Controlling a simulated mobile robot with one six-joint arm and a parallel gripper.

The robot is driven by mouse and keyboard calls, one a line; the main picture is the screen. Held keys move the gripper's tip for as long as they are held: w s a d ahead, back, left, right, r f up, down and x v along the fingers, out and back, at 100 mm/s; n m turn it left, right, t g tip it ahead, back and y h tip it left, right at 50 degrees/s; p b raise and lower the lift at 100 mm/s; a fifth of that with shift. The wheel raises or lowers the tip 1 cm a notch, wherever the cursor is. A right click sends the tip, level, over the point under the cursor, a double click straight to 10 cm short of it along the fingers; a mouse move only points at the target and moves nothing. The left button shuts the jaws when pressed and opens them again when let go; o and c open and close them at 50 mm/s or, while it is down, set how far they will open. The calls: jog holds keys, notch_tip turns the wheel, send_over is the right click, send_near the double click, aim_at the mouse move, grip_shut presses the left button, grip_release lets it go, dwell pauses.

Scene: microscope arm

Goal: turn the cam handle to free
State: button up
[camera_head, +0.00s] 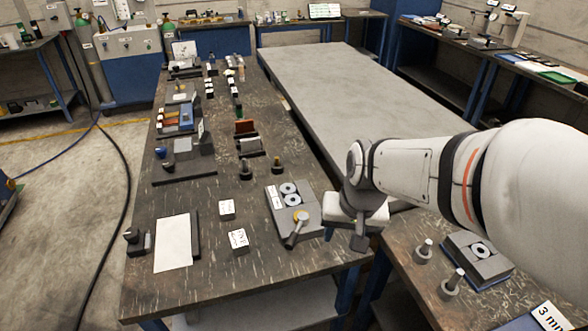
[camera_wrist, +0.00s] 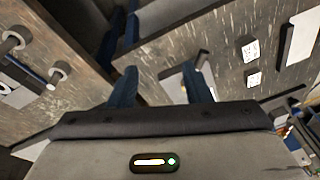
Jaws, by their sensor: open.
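A grey handle with a yellowish cap (camera_head: 297,229) lies tilted across the near end of a dark grey block (camera_head: 277,204) near the bench's right edge. It looks like the cam handle, but I cannot be sure; its exact angle is hard to read. The block also carries two pale rings (camera_head: 289,194). My gripper (camera_head: 358,240) hangs to the right of this block, apart from the handle. In the wrist view my gripper (camera_wrist: 165,68) is open, its two dark blue fingers spread. A pale grey part (camera_wrist: 176,86) shows beyond and between them; the handle is not clear there.
Two white labelled cubes (camera_head: 227,208) and a white sheet (camera_head: 173,243) lie left of the block. A second bench (camera_head: 415,262) with another ringed block (camera_head: 478,255) is at the right. A gap separates the benches.

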jog(key=w+a+f+m+g+p, duration=0.1)
jog(key=w+a+f+m+p, duration=0.15)
jog(key=w+a+f, duration=0.35)
jog(key=y+p, duration=0.1)
jog(key=p, duration=0.1)
send_near(292, 239)
jog(key=f, duration=0.1)
jog(key=shift+m, duration=0.45)
jog(key=x, duration=0.8)
jog(key=shift+a+f, duration=0.1)
grip_shut()
